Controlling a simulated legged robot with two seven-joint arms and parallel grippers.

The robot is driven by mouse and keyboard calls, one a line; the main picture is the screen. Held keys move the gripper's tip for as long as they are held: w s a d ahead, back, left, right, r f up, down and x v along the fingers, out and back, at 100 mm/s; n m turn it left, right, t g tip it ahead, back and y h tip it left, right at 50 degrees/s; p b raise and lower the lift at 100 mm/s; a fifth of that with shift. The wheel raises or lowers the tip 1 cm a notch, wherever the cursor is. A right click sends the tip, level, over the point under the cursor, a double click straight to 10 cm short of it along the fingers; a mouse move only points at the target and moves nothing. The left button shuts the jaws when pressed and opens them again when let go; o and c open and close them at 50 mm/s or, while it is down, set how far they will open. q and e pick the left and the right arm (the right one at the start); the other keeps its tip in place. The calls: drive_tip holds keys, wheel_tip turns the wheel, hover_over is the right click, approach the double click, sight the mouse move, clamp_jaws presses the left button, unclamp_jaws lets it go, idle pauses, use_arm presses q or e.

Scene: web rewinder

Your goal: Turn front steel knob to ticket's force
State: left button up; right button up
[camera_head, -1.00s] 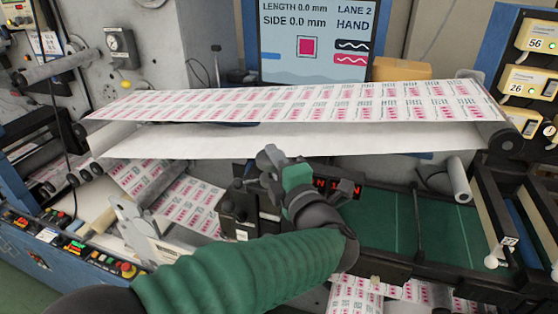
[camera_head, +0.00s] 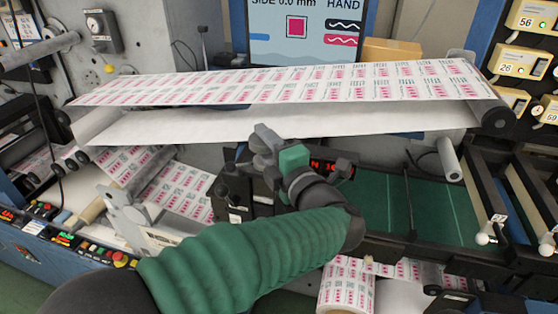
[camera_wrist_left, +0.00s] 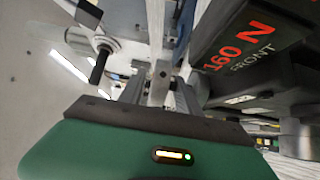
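My left gripper (camera_head: 265,140) reaches in over the front of the rewinder, beside a dark box with a red lit display (camera_head: 324,166). In the left wrist view a display reading 160 N (camera_wrist_left: 240,45), with FRONT under it, stands close to the right of my grey fingers (camera_wrist_left: 165,88). The steel knob is not clearly seen; the fingers or the box may hide it. I cannot tell whether the fingers are open or touch anything. No force ticket is clearly readable. My right gripper is not in view.
A printed label web (camera_head: 290,84) spans above and behind my gripper to a dark roller (camera_head: 492,117). A monitor (camera_head: 300,32) stands behind. A button panel (camera_head: 75,240) is at left. A black handle on a pale disc (camera_wrist_left: 100,62) shows in the wrist view.

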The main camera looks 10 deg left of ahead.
use_arm(q)
drive_tip(key=b+v, duration=0.6)
drive_tip(key=v, duration=0.9)
drive_tip(key=shift+s+d, duration=0.2)
drive_tip(key=shift+s, duration=0.1)
